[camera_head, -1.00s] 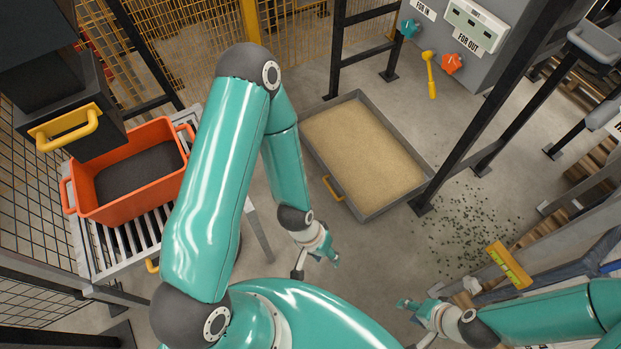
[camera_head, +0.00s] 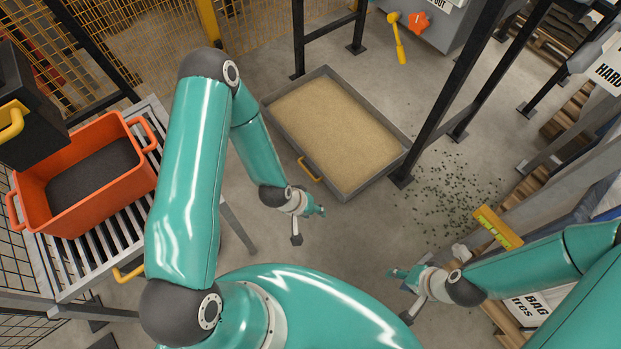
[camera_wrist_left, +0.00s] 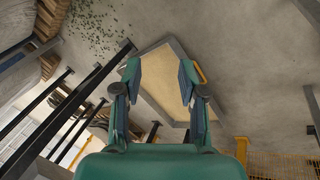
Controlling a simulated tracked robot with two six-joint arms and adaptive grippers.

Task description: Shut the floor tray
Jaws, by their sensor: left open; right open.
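The floor tray (camera_head: 338,128) is a shallow grey tray filled with tan grain-like material, out on the floor near a black post frame. Its yellow handle (camera_head: 310,169) is on the near-left side. My left gripper (camera_head: 310,228) is open and empty, nearer to me than the tray and apart from the handle. In the left wrist view the open fingers (camera_wrist_left: 159,80) frame the tray (camera_wrist_left: 178,122), with the handle (camera_wrist_left: 202,74) beside the right finger. My right gripper (camera_head: 400,293) is open and empty at lower right, apart from the tray.
An orange bin (camera_head: 87,180) with dark material stands on a slatted table (camera_head: 105,245) at left. Black posts (camera_head: 430,130) rise just right of the tray. Dark crumbs (camera_head: 450,195) lie on the floor at right. Bare floor lies between my grippers and the tray.

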